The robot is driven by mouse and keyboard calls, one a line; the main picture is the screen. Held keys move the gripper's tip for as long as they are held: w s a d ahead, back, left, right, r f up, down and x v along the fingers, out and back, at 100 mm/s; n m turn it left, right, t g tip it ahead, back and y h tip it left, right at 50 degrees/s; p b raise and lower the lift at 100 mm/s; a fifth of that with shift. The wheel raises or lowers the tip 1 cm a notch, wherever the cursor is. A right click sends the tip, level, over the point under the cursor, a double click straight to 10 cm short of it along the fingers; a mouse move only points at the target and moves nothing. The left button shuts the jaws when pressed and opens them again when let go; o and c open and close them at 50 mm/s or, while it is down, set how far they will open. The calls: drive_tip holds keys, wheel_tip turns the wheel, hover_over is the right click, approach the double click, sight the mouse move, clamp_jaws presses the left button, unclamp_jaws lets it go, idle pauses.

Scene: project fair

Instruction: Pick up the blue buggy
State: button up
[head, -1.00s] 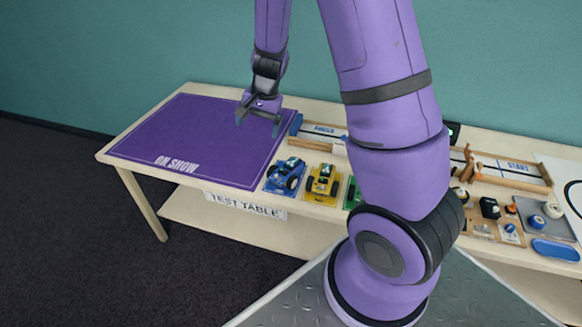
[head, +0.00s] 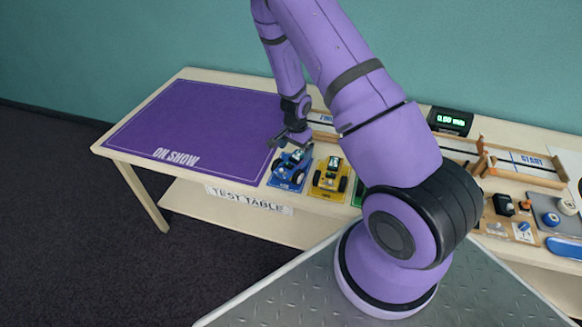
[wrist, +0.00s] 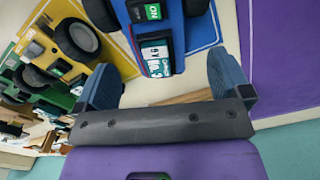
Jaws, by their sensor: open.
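The blue buggy (head: 290,166) sits on its blue mat (head: 272,183) on the table, at the right edge of the purple ON SHOW mat (head: 205,125). In the wrist view the blue buggy (wrist: 160,45) reaches in from the top, its labelled end towards my fingers. My gripper (head: 290,143) is at the back end of the blue buggy in the head view. In the wrist view my gripper (wrist: 165,85) is open, one finger on each side of the buggy's near end. I cannot tell whether either finger touches it.
A yellow buggy (head: 330,175) stands close to the right of the blue one, and a green one is mostly hidden behind my arm. A FINISH gate (head: 322,118) lies behind. A timer (head: 450,120) and a START ramp (head: 525,160) are further right.

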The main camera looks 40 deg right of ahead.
sight(296, 156)
drive_tip(key=shift+s+f, duration=0.15)
drive_tip(key=shift+f, duration=3.05)
drive_tip(key=c, duration=0.9)
